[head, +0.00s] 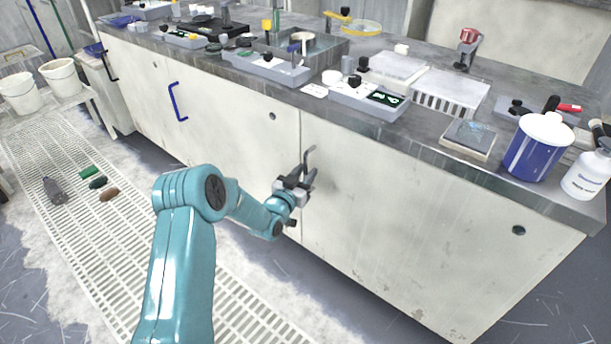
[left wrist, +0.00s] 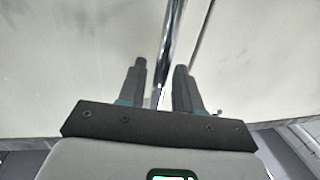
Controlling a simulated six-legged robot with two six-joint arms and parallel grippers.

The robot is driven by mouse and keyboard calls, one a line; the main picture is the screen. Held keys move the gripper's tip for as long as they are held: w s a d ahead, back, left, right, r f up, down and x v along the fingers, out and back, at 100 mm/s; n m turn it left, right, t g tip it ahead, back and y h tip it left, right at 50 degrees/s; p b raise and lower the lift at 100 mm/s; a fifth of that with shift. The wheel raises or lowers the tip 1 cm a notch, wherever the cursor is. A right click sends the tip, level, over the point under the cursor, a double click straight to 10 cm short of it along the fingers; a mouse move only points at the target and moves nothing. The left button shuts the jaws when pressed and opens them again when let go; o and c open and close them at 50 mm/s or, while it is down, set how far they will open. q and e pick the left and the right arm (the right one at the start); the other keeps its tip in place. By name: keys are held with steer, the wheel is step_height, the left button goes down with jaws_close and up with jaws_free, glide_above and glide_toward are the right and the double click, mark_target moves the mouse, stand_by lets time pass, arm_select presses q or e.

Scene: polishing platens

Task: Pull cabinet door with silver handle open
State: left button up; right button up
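The silver handle (head: 309,155) is a thin upright bar near the seam between two pale cabinet doors, the left one (head: 235,140) and the right one (head: 410,220). Both look closed. My left gripper (head: 303,177) is at the handle, partly hiding its lower part in the head view. In the left wrist view the shiny handle (left wrist: 170,40) runs down between the two dark fingers of my gripper (left wrist: 160,85). The fingers stand apart with gaps beside the bar. The dark door seam shows right of the handle there. My right gripper is not in view.
A blue handle (head: 175,103) is on the cabinet front further left. The counter above holds grey trays (head: 265,68), a blue-and-white container (head: 538,148) and a white bottle (head: 588,175). Small objects (head: 97,183) lie on the floor grating at left. White buckets (head: 60,77) stand beyond.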

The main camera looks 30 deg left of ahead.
arm_select(q)
steer(key=shift+w, duration=0.25)
steer(key=shift+c, duration=0.3)
jaws_close()
steer(key=shift+s+d, duration=0.1)
